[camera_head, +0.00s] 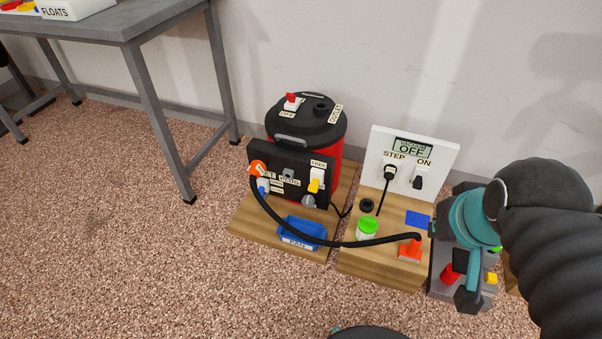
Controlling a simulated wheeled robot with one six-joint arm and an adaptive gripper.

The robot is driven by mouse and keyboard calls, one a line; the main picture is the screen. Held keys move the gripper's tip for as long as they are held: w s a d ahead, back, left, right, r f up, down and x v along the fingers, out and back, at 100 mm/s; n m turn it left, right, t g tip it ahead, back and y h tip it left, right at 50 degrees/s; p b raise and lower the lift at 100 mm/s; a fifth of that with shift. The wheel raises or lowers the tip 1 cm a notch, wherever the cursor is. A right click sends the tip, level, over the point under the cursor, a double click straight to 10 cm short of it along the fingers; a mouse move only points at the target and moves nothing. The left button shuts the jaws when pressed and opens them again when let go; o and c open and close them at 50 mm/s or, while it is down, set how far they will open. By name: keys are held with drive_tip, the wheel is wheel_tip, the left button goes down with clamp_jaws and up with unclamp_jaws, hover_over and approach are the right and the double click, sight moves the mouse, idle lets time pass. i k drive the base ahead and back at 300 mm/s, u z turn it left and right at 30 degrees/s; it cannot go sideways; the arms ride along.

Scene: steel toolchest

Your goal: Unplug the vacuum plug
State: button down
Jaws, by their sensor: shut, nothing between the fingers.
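A white panel (438,154) stands upright on a wooden board, with a display reading "VACUUM OFF". A black plug (390,172) sits against the panel below the "STEP" label, and its dark cord hangs down. A second black piece (419,178), a switch or plug, sits below "ON". The red and black vacuum (308,120) stands on the left board. My gripper (467,298) is shut and empty, low at the right, in front of the grey unit. It is apart from the plug. My arm partly hides the gripper and the grey unit.
A black hose (335,243) arcs from the vacuum's front to an orange nozzle (410,250). A green-lidded jar (367,229) and a blue pan (302,231) stand on the boards. A grey unit (444,270) is at right. The floor in front is open; a grey table (128,26) is left.

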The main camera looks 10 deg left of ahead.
sight(390, 171)
drive_tip(key=z, duration=3.15)
drive_tip(key=k, duration=1.25)
drive_tip(key=u, duration=2.2)
